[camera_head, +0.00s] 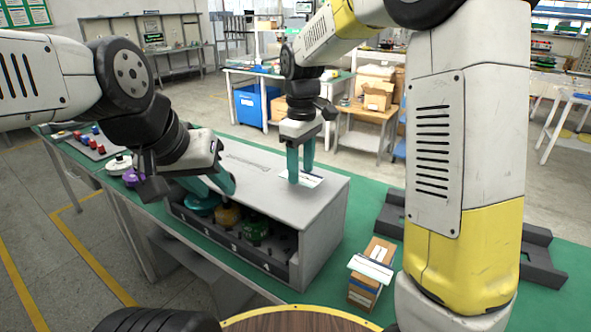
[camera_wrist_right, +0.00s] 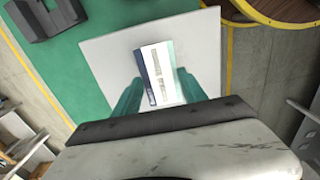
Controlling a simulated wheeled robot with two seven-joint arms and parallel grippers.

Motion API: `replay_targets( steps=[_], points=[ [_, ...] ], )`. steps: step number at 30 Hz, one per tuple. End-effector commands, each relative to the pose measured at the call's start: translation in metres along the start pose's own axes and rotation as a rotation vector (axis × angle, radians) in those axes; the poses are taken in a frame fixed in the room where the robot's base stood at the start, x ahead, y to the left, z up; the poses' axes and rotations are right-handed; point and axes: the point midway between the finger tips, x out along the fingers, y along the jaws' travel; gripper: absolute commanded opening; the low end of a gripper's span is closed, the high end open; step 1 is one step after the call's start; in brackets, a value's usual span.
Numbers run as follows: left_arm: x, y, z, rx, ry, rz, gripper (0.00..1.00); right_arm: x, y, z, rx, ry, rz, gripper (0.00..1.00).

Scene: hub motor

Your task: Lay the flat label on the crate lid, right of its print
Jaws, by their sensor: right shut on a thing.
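The grey crate lid (camera_head: 265,187) is the flat top of a long crate on the green bench, with faint dark print (camera_head: 250,164) left of the label. The flat label (camera_head: 310,180), white with a dark blue stripe, is at the lid's right part. It also shows in the right wrist view (camera_wrist_right: 158,70), over the pale lid (camera_wrist_right: 108,55). My right gripper (camera_head: 300,180) points down and is shut on the label; whether the label touches the lid is unclear. My left gripper (camera_head: 213,188) is by the crate's left end; its finger gap is unclear.
The crate's open front has numbered bays with a yellow part (camera_head: 228,215) and a green part (camera_head: 255,230). A small cardboard box (camera_head: 366,288) with white pieces on top stands to the right, near a dark stand (camera_head: 540,262). A round wooden top (camera_head: 300,322) is in front.

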Motion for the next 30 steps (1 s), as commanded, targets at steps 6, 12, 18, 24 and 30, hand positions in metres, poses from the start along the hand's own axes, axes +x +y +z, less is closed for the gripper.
replay_targets(
  steps=[6, 12, 18, 24, 30],
  points=[
    [0.0, 0.0, 0.0, 0.0, 0.0, 0.0, 0.36, 0.002, 0.01, -0.019, 0.001, 0.001, 0.0, 0.06],
    [0.0, 0.0, 0.0, 0.0, 0.0, 0.0, 0.36, 0.018, 0.013, -0.025, 0.0, -0.004, -0.002, 0.06],
    [0.0, 0.0, 0.0, 0.0, 0.0, 0.0, 0.36, 0.038, 0.014, -0.025, 0.001, 0.001, 0.0, 0.06],
    [0.0, 0.0, 0.0, 0.0, 0.0, 0.0, 0.36, 0.038, 0.014, -0.025, 0.001, 0.001, 0.0, 0.06],
    [0.0, 0.0, 0.0, 0.0, 0.0, 0.0, 0.36, 0.04, 0.014, -0.025, 0.001, 0.001, 0.0, 0.67]
  ],
)
